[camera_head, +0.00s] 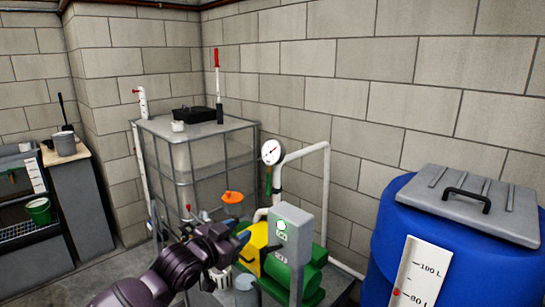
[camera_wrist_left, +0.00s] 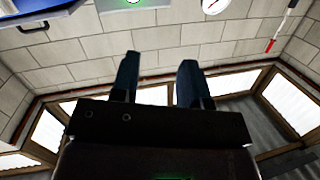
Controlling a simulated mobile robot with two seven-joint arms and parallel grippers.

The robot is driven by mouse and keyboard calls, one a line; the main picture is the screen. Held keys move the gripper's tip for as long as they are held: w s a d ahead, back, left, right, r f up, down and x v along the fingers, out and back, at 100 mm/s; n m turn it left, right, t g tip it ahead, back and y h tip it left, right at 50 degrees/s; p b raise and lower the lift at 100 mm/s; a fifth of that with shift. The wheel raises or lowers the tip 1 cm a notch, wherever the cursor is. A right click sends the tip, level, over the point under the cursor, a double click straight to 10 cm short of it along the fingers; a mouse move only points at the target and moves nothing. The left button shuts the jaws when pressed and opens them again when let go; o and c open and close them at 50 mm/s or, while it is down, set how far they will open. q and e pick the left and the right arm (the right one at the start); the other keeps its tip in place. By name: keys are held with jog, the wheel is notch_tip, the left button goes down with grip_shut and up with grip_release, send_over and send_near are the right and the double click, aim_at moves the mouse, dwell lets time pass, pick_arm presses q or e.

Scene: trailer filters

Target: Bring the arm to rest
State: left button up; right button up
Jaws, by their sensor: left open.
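My left arm comes in from the lower left in the head view, dark and purplish. Its gripper (camera_head: 238,243) is in front of the yellow and green pump (camera_head: 256,240), partly blending with it. In the left wrist view the two dark fingers of the left gripper (camera_wrist_left: 158,78) stand apart with nothing between them. Whether the gripper touches the pump cannot be told from the head view. My right gripper is in neither view.
A grey control box (camera_head: 292,235) stands at the pump, with a gauge (camera_head: 271,152) and white pipe behind. A caged tank (camera_head: 215,130) is behind the arm. A blue barrel (camera_head: 400,240) with a grey lid (camera_head: 480,205) is at right. A green bucket (camera_head: 38,210) is at left.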

pick_arm(q)
jog(key=s+a+f+n+y, duration=0.2)
jog(key=s+a+f, duration=0.4)
jog(key=s+f, duration=0.3)
jog(key=s+a+f+n+g+y, duration=0.1)
jog(key=s+a+f+n+y, duration=0.2)
jog(key=s+a+f, duration=0.3)
jog(key=s+a+f+n+g+y, duration=0.1)
jog(key=s+a+f+n+y, duration=0.2)
jog(key=s+a+f, duration=0.4)
jog(key=s+f+y, duration=0.1)
jog(key=s+f, duration=0.6)
jog(key=s, duration=0.3)
jog(key=shift+s, duration=0.15)
jog(key=shift+s, duration=0.1)
